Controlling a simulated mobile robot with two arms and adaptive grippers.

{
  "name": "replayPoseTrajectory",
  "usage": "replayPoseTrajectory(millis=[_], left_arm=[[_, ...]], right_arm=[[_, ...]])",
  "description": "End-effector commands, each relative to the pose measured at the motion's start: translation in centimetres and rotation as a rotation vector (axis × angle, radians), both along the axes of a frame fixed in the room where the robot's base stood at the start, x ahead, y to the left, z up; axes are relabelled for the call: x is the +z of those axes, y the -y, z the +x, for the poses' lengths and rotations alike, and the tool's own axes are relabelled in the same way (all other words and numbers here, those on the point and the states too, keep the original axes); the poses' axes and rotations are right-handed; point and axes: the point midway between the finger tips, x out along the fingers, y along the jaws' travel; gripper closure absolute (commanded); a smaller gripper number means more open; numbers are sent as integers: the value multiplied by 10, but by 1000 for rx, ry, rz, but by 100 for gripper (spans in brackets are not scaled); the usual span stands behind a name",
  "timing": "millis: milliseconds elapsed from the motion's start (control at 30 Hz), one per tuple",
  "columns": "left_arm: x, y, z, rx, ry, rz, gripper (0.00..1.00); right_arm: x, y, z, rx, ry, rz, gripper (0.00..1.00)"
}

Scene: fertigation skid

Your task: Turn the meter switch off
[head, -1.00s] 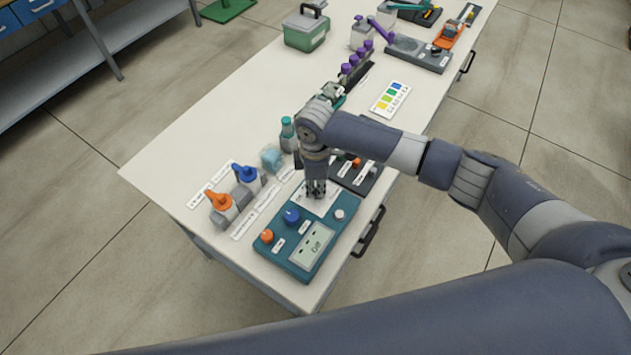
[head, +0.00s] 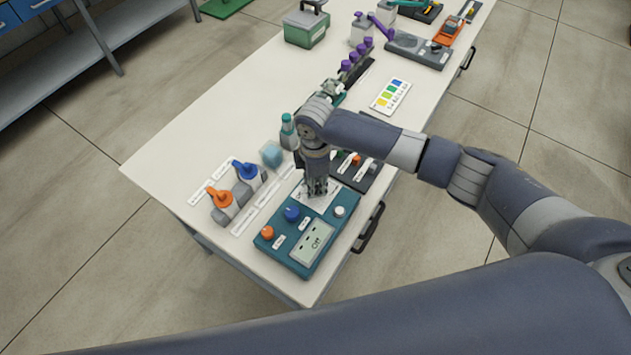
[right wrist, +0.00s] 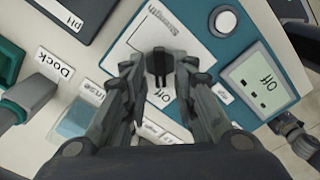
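The meter is a teal box (head: 287,255) near the table's front end, with a blue knob (head: 292,213), an orange knob (head: 267,232), a white round button (head: 340,211) and a display (head: 313,242). The display also shows in the right wrist view (right wrist: 262,84) and reads "Off". My right gripper (head: 317,190) points down over the white card on the meter, behind the blue knob. In the right wrist view its dark fingertip pads (right wrist: 158,65) appear together with nothing between them. Its right finger seems to hide the blue knob there. My left gripper is out of view.
Bottles with orange (head: 221,199) and blue (head: 246,171) tops stand left of the meter. A teal-capped bottle (head: 288,131) and a dark pad (head: 358,174) are close to my right gripper. The table's left side is clear.

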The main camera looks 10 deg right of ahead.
Motion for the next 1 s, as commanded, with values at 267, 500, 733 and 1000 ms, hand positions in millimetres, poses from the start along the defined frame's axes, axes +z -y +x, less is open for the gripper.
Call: replayPoseTrajectory(millis=[267,500,733,1000], left_arm=[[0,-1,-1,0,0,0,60],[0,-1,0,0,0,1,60],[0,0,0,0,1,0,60],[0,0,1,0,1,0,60]], right_arm=[[0,1,0,-2,-1,-1,70],[23,1,1,-1,4,0,70],[73,0,1,0,4,0,70],[113,0,1,-1,1,0,70]])
